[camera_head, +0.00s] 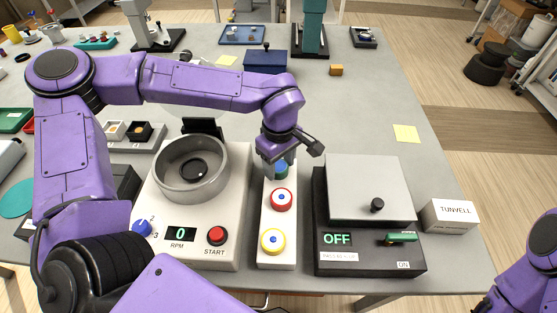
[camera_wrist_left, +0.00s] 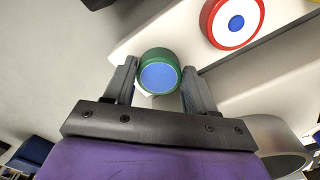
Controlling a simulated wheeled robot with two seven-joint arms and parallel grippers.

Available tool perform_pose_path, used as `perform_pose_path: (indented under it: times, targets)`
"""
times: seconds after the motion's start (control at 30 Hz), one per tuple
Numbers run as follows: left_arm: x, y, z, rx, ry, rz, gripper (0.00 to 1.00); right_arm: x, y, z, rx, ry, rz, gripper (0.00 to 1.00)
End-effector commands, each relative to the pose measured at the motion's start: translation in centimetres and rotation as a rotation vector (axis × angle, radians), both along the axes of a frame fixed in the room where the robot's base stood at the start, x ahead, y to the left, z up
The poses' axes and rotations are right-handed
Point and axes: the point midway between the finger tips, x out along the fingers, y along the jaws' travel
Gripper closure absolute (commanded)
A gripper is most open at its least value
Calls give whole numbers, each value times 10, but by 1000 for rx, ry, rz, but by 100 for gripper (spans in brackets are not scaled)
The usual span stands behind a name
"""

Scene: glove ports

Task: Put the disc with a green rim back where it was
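The disc with a green rim and a blue centre (camera_head: 281,169) is at the far end of a white rack (camera_head: 277,220), partly hidden by my left gripper. My left gripper (camera_head: 283,158) points down over that end. In the left wrist view the green-rimmed disc (camera_wrist_left: 159,74) lies between the two fingers (camera_wrist_left: 160,82), which appear to touch it on both sides. I cannot tell whether the disc rests fully on the rack. A red-rimmed disc (camera_head: 281,199) and a yellow-rimmed disc (camera_head: 273,241) sit nearer on the rack. My right gripper is out of view.
Left of the rack stands a spinning machine with a round bowl (camera_head: 191,170), its display at 0. Right of it is a black box with a grey lid (camera_head: 371,187), reading OFF. A small white box (camera_head: 449,216) is at the far right. Free table lies behind the lidded box.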

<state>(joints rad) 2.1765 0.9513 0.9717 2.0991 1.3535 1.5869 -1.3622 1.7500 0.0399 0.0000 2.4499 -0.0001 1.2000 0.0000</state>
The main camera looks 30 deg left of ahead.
Motion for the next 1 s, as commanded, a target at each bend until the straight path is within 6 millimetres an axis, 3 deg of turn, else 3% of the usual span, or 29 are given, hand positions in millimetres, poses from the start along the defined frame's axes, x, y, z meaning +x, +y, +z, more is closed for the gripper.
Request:
perform_pose_path:
  times: [0.4, 0.47, 0.8, 1.0]
  targets:
    - [0, 0, 6, -1, -3, 1, 23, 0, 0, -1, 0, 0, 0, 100]
    - [1, 0, 16, 0, -4, 2, 23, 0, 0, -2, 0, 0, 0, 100]
    - [0, 0, 99, 0, -5, 2, 23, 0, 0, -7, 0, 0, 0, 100]
    - [0, 0, 122, 0, -1, 0, 23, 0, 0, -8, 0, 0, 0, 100]
